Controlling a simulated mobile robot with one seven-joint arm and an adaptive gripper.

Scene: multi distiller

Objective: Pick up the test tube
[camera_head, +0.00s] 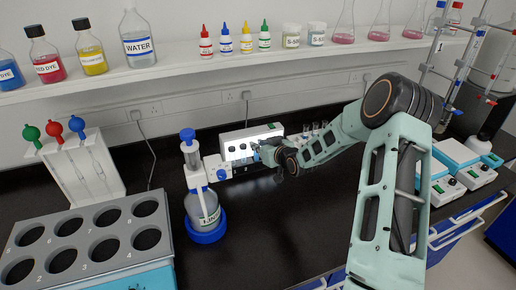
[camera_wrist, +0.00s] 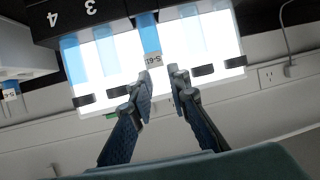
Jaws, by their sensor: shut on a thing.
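My gripper (camera_wrist: 164,82) has its two fingers close together at a labelled test tube (camera_wrist: 149,35) in the wrist view. The tube has blue contents and a white label. In the head view my gripper (camera_head: 262,153) is at the front of a white box-shaped device (camera_head: 245,134); the tube cannot be made out there.
A bottle with a blue base (camera_head: 204,212) and pump top stands left of my gripper. A numbered block with round wells (camera_head: 85,240) is at the front left, a pipette stand (camera_head: 85,170) behind it. A shelf (camera_head: 180,72) of bottles runs above. The black bench between is clear.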

